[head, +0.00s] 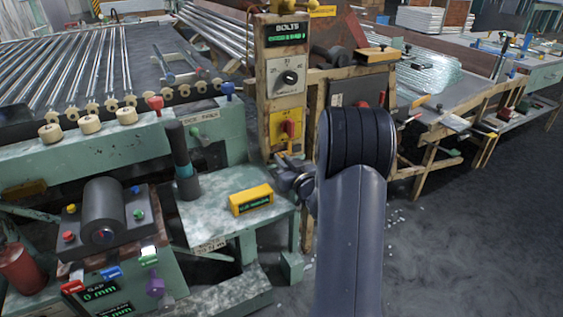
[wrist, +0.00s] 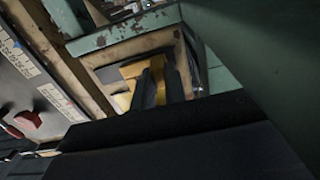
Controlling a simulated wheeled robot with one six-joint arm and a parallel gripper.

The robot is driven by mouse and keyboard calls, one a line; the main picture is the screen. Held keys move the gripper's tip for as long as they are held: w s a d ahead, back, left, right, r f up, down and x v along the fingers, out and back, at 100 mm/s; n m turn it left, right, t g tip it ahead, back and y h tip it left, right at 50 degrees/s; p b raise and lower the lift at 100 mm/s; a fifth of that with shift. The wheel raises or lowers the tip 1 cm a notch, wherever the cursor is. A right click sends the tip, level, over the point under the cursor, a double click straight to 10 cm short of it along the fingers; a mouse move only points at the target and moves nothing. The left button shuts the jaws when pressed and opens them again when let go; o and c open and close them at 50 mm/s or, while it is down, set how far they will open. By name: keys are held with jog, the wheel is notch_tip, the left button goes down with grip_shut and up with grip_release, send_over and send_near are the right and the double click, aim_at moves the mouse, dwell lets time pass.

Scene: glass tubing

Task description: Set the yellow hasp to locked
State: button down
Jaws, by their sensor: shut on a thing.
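The yellow hasp (wrist: 129,72) shows in the wrist view as a yellow piece behind and between the dark fingers of my gripper (wrist: 153,84). My gripper is shut on it. The fingers hide much of the hasp, so I cannot tell its setting. It sits against a worn pale box-like housing with a chipped green edge (wrist: 120,35).
A red handle (wrist: 27,123) on a scaled panel is at left in the wrist view. In the head view a red switch (head: 289,129) sits on the BOLTS post. A yellow display box (head: 251,200) stands on the green bench below. Open floor lies at right.

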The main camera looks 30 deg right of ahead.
jog(key=shift+d, duration=1.1)
jog(key=c, duration=1.4)
grip_release()
jog(key=shift+d, duration=0.1)
jog(key=shift+c, duration=0.2)
jog(key=s, duration=1)
jog(key=shift+s+d+p, duration=0.15)
jog(key=shift+s+p, duration=0.25)
jog(key=shift+w, duration=0.1)
